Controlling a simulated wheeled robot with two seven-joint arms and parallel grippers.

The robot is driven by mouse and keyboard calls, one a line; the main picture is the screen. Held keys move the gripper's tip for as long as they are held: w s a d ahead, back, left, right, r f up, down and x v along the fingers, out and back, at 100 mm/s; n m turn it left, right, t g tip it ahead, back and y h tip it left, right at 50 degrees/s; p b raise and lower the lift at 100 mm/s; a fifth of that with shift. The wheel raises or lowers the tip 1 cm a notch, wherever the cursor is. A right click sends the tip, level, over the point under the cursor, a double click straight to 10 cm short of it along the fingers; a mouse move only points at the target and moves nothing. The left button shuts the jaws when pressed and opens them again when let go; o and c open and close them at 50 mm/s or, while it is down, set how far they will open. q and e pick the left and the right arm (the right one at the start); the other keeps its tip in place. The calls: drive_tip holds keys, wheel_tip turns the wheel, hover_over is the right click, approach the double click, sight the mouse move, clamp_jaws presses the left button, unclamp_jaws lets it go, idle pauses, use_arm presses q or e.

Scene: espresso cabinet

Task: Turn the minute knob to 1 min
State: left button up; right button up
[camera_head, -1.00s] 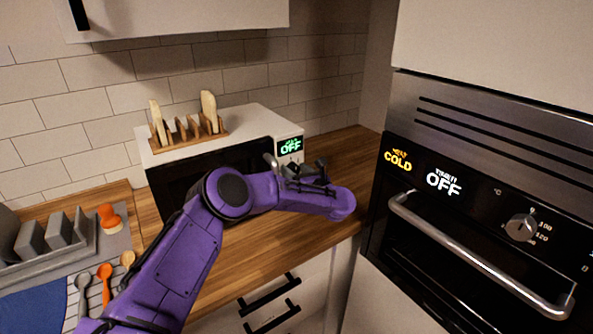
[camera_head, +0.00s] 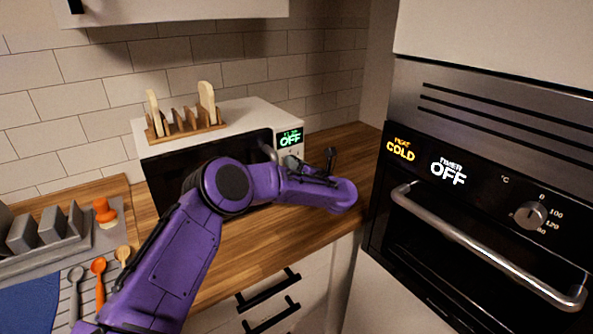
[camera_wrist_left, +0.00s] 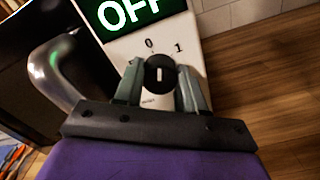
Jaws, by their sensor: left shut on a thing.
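The minute knob (camera_wrist_left: 159,75) is a round black knob with a white mark on the white microwave's front panel. In the left wrist view, the digits 0 and 1 show above it. The white mark points roughly up the picture, nearer the 0 than the 1. My left gripper (camera_wrist_left: 160,84) is shut on the knob, one finger on each side. In the head view, my left gripper (camera_head: 300,163) is at the right front of the microwave (camera_head: 240,112), hiding the knob. The green display (camera_head: 290,138) reads OFF. My right gripper is in neither view.
The microwave's curved handle (camera_wrist_left: 52,75) is close to the left finger. A wooden rack (camera_head: 187,133) stands on the microwave. An oven (camera_head: 470,210) with a long handle (camera_head: 480,245) is on the right. Bare wooden counter (camera_head: 345,147) lies right of the microwave.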

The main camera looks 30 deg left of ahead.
use_arm(q)
drive_tip(key=shift+f+m+b, duration=0.1)
drive_tip(key=shift+m+b, duration=1)
drive_tip(key=shift+m, duration=2.7)
drive_tip(key=o, duration=1.1)
drive_tip(key=shift+c, duration=0.2)
drive_tip(key=shift+d, duration=0.15)
drive_tip(key=b+v, duration=0.3)
drive_tip(key=v, duration=0.7)
